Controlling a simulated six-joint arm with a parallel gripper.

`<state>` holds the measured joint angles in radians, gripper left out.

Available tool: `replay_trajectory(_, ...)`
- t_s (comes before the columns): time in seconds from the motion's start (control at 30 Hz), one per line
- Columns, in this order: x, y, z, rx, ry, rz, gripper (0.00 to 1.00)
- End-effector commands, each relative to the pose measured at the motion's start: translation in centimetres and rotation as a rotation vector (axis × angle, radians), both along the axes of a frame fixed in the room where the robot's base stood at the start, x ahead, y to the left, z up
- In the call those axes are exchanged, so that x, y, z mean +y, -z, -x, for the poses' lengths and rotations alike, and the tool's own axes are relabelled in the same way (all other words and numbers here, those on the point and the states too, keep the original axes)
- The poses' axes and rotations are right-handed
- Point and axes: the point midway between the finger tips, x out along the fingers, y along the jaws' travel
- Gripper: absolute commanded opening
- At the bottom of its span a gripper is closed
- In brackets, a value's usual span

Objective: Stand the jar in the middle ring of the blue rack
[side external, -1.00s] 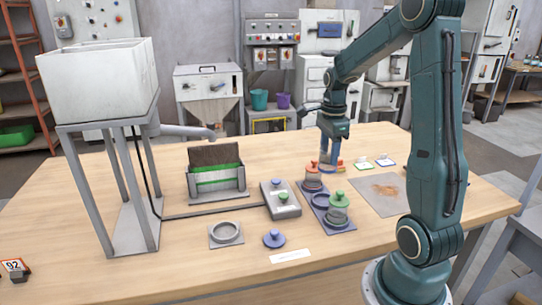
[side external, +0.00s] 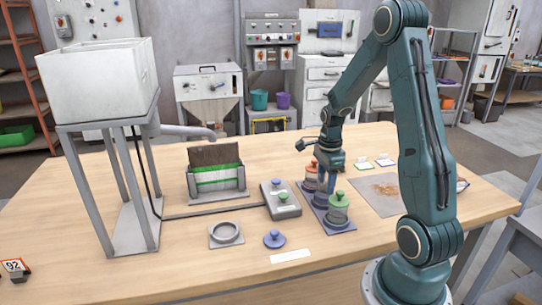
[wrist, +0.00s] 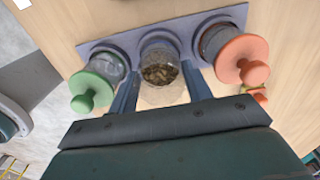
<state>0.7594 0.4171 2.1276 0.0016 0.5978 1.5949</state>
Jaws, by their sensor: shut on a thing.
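The blue rack (wrist: 110,42) lies on the table with three rings in a row, and it also shows in the side view (side external: 345,228). My gripper (wrist: 160,78) is shut on an open clear jar (wrist: 160,66) holding brown pellets. The jar is upright or nearly so at the middle ring; I cannot tell whether its base is fully down. A green-lidded jar (wrist: 98,82) and an orange-lidded jar (wrist: 238,55) stand in the outer rings. In the side view my gripper (side external: 328,188) is between them, mostly hiding the held jar.
A loose blue lid (side external: 274,239) and an empty grey ring holder (side external: 226,233) lie left of the rack. A grey button box (side external: 280,199) is close beside the rack. A stained mat (side external: 382,194) lies to the right. The hopper (side external: 100,80) stands far left.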

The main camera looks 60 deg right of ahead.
Motion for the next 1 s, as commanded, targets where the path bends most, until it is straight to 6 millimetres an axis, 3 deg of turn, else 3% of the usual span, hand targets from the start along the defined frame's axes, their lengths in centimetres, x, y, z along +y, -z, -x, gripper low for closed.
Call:
replay_trajectory(0.17, 0.0, 1.5, 0.0, -0.001, 0.000, 0.001, 0.18)
replay_trajectory(0.63, 0.0, 2.0, 0.0, -0.001, 0.000, 0.001, 0.18)
replay_trajectory(0.67, 0.0, 2.0, 0.0, -0.001, 0.000, 0.001, 0.51)
replay_trajectory(0.77, 0.0, 2.0, 0.0, -0.001, 0.000, 0.001, 0.71)
replay_trajectory(1.0, 0.0, 2.0, 0.0, -0.001, 0.000, 0.001, 0.71)
